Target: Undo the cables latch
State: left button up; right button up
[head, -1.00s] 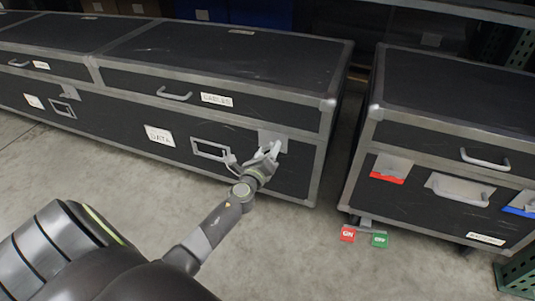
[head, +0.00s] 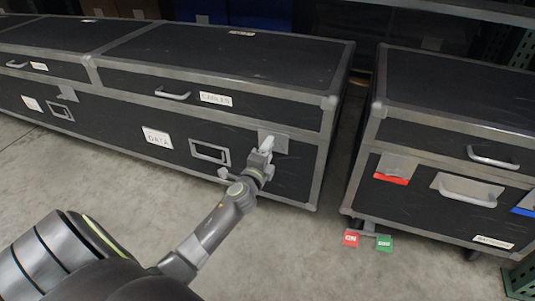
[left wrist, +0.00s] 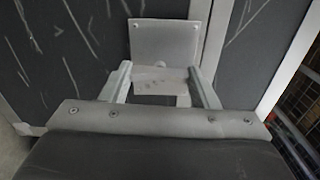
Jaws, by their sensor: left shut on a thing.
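The long black case has a lid section with a CABLES label (head: 216,99). Below its right part, at the lid seam, is the grey metal cables latch (head: 279,142). My left gripper (head: 266,149) is at this latch, reaching it from the front. In the left wrist view the latch's riveted plate (left wrist: 167,42) stands upright ahead, with a tab below it between the two fingers of my left gripper (left wrist: 162,78). The gripper is shut on the latch. Whether the latch is hooked or free is hard to tell. My right gripper is not in view.
A DATA label (head: 157,138) and a recessed handle (head: 210,152) are on the case front. A second black case (head: 450,90) with red and blue tagged latches stands to the right across a narrow gap. Red and green tags (head: 351,239) hang at its base. The floor in front is clear.

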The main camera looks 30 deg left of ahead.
pick_arm(q)
jog(key=shift+f+n, duration=0.1)
jog(key=shift+n, duration=0.4)
jog(key=o, duration=1)
jog(key=p+v, duration=0.1)
jog(key=v, duration=1.6)
jog(key=shift+s+d, duration=0.1)
jog(key=shift+s, duration=0.1)
